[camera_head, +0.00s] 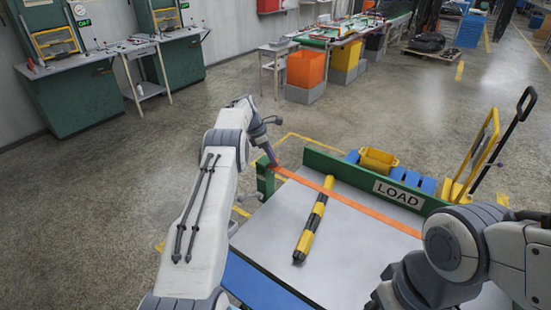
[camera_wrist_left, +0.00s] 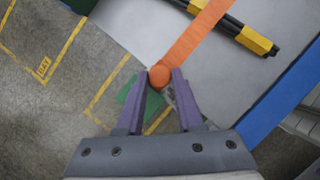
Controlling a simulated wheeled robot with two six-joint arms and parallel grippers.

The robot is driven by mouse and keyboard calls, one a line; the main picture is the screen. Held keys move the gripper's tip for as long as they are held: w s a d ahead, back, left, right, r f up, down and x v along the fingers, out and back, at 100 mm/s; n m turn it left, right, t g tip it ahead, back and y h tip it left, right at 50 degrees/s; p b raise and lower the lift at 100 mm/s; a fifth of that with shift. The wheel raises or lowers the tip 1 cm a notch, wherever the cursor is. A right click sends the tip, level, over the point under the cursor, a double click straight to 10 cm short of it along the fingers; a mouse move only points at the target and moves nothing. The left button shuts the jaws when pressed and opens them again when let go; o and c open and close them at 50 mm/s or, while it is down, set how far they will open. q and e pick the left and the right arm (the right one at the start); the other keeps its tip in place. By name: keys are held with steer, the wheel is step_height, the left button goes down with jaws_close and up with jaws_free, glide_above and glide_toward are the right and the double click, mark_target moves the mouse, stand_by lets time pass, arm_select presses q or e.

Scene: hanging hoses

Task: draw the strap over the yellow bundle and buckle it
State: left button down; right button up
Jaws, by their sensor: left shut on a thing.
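The yellow and black striped bundle (camera_head: 306,240) lies on the grey top of a low platform (camera_head: 370,265). The orange strap (camera_head: 362,209) runs across the platform and crosses over the bundle near its far end. In the left wrist view the strap (camera_wrist_left: 197,32) also passes over the bundle (camera_wrist_left: 257,42). My left gripper (camera_head: 273,160) is at the platform's far left corner. It is shut on the strap's rounded orange end (camera_wrist_left: 160,76), beside a green post (camera_head: 265,179). The strap's other end is hidden behind my right arm.
A green board marked LOAD (camera_head: 398,193) edges the platform's far side. Behind it are blue rolls (camera_head: 412,179), a yellow bin (camera_head: 378,160) and a yellow hand truck (camera_head: 478,160). A blue edge (camera_head: 262,283) borders the near side. Floor to the left is clear.

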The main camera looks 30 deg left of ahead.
arm_select(q)
steer(key=c, duration=0.5)
jaws_free()
steer(key=shift+a, duration=0.3)
steer(key=shift+c, duration=0.2)
steer(key=shift+d, duration=0.1)
steer(key=shift+r, duration=0.15)
steer(key=shift+r, duration=0.3)
steer(key=b+v, duration=0.1)
steer(key=v, duration=0.8)
steer(key=shift+s+r, duration=0.15)
steer(key=shift+r, duration=0.15)
